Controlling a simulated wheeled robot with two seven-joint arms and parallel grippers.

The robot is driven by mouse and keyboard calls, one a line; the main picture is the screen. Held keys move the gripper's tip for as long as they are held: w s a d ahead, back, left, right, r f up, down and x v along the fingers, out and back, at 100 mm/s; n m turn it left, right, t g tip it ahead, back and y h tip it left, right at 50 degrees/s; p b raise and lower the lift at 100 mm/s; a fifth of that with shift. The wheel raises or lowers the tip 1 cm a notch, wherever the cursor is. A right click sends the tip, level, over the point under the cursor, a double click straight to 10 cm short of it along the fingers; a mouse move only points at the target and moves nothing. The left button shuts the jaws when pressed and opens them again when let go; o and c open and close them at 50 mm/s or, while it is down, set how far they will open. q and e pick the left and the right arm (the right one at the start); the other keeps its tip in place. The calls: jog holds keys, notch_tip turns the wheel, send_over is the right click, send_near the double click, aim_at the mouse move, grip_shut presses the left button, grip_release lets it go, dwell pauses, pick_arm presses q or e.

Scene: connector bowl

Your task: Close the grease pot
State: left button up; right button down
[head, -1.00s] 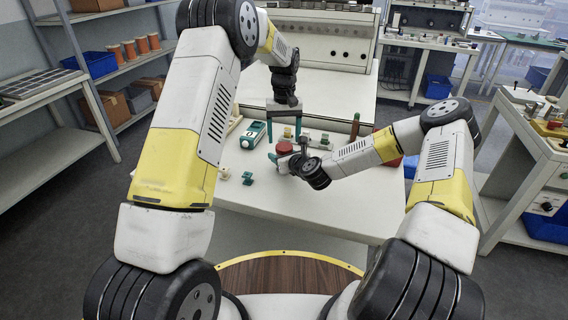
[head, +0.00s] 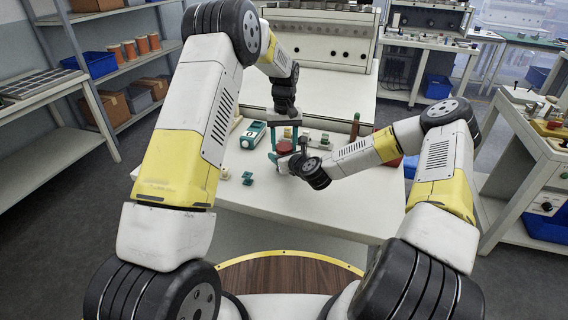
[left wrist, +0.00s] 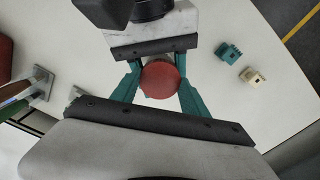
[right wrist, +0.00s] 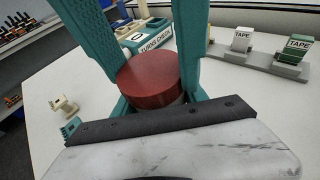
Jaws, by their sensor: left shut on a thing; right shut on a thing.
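The grease pot's round red lid (head: 284,147) is between my two grippers on the white table. My left gripper (head: 283,143) comes down from above and is shut on the lid, its teal fingers on either side, as the left wrist view also shows around the lid (left wrist: 160,80). My right gripper (head: 287,160) reaches in low from the right and is shut on the pot. In the right wrist view the lid (right wrist: 150,76) sits over the grey pot body (right wrist: 175,101), which is mostly hidden. I cannot tell whether the lid is fully seated.
A teal turns-check device (head: 253,134) lies behind to the left. A cream block (head: 225,173) and a teal block (head: 248,178) stand front left. Tape holders (right wrist: 270,60) stand behind the pot. A handled tool (head: 355,125) is further right. The front of the table is clear.

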pick_arm(q)
jog(key=o, duration=1.6)
jog(key=shift+o, duration=0.2)
notch_tip(320, 180, up, 12)
pick_arm(e)
jog(key=c, duration=0.6)
grip_release()
jog(key=shift+o, duration=0.2)
jog(key=v, duration=0.7)
jog(key=shift+s+d+r, duration=0.15)
jog(key=shift+s, duration=0.2)
